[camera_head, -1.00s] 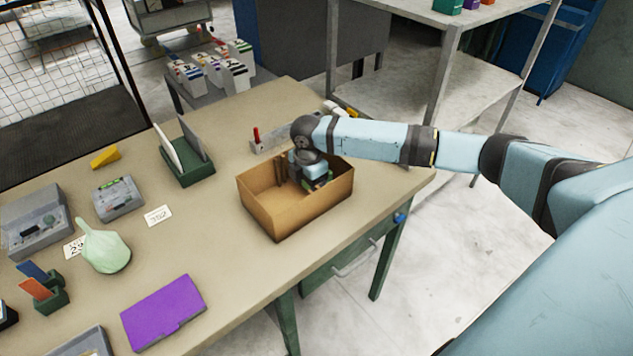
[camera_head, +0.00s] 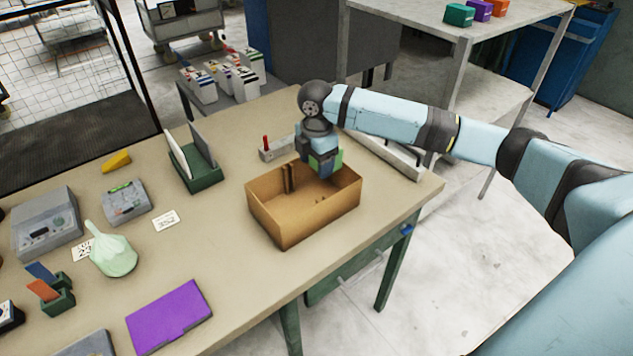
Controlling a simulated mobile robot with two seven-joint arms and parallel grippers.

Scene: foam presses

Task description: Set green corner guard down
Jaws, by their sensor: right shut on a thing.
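The green corner guard (camera_head: 339,159) shows as a small green patch at the right side of my right gripper (camera_head: 324,171). My right gripper is shut on it and points down over the back right part of an open cardboard box (camera_head: 290,225). The gripper body hides most of the guard. Brown upright pieces (camera_head: 288,178) stand inside the box at its back left. My left gripper is not in view.
The box stands near the front right edge of the workbench (camera_head: 235,240). A grey tray with a red item (camera_head: 275,150) lies behind it. A green holder (camera_head: 200,178) and a purple case (camera_head: 168,317) lie to the left.

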